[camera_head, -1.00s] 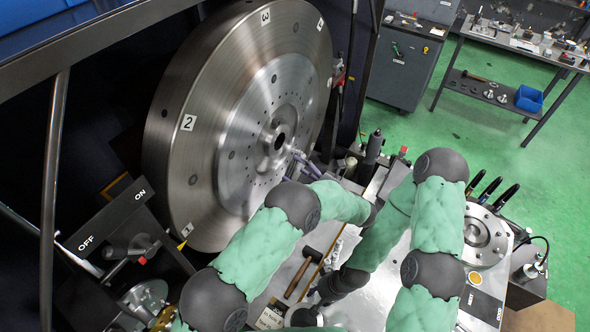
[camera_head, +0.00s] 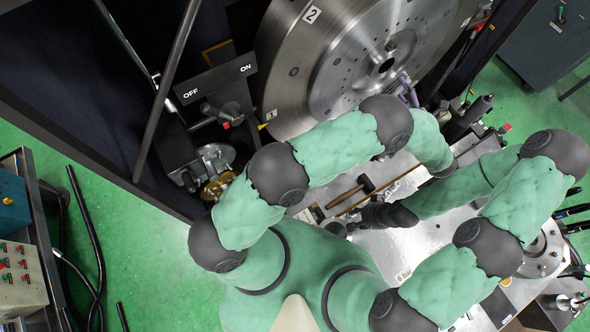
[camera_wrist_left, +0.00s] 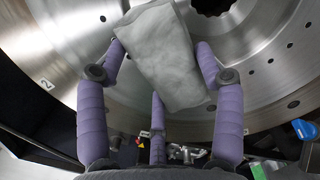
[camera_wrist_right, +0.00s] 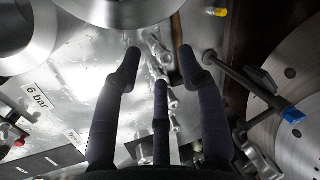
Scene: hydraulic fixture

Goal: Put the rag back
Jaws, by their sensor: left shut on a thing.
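The rag (camera_wrist_left: 165,62) is a grey-white folded cloth in the left wrist view, between my left gripper's purple fingers (camera_wrist_left: 160,48). My left gripper is shut on it, in front of the large metal disc (camera_wrist_left: 60,45). In the head view my left gripper (camera_head: 408,92) shows only as some purple fingers by the disc's hub (camera_head: 385,65); the rag is not distinguishable there. My right gripper (camera_wrist_right: 160,50) is open and empty, its dark fingers spread over the metal worktop. In the head view my right gripper (camera_head: 340,228) is low over the worktop, partly hidden.
A hammer (camera_head: 364,186) lies on the worktop (camera_head: 425,238), near my right gripper. A round flange (camera_wrist_right: 115,8) stands on the worktop. An ON/OFF panel (camera_head: 215,78) is left of the disc. A control box (camera_head: 22,275) stands at far left, with green floor between.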

